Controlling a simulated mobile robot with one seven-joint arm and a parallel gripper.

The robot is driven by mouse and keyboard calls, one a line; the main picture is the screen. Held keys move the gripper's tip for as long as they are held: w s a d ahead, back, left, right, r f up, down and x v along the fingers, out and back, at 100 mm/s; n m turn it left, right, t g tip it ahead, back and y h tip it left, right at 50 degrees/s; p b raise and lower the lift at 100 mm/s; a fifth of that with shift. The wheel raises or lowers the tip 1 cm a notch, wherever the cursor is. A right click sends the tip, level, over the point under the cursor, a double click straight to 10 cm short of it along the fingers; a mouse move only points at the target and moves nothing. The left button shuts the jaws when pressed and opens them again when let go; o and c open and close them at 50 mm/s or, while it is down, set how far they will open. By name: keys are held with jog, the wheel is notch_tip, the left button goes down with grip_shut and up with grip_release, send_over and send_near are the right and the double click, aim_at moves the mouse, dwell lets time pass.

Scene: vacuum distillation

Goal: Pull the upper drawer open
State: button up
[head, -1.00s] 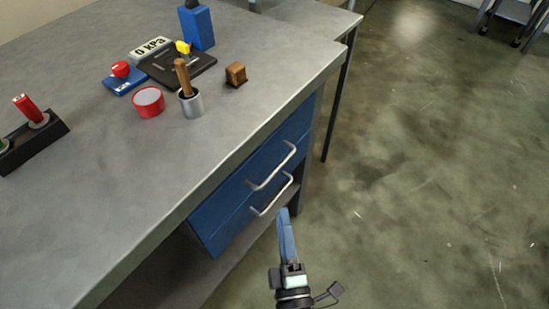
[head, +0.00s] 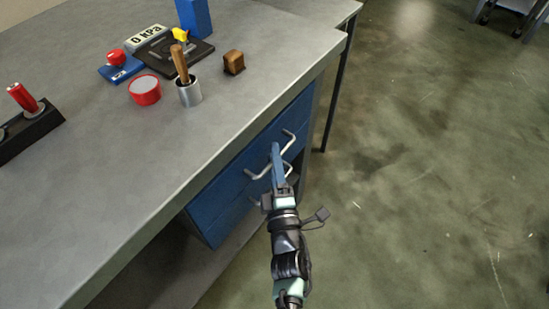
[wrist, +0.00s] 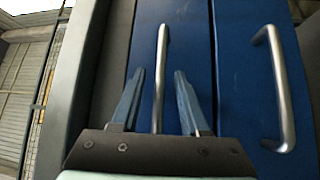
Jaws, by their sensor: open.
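The blue upper drawer (head: 228,182) under the bench top looks shut. Its silver bar handle (head: 257,177) is partly hidden behind my gripper (head: 275,150). In the wrist view my open gripper (wrist: 159,74) has one blue finger on each side of the upper handle (wrist: 161,50), with a visible gap on both sides. The fingers point towards the drawer front. The lower drawer handle (wrist: 280,90) stands to the right in the wrist view, outside the fingers.
The grey bench top (head: 120,190) overhangs the drawers. On it stand a metal cup (head: 189,94) with a wooden-handled tool, a red-rimmed round container (head: 144,90), a brown block (head: 233,63) and a pressure display (head: 148,37). The floor (head: 430,180) to the right is clear.

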grip_shut()
dwell(1.4)
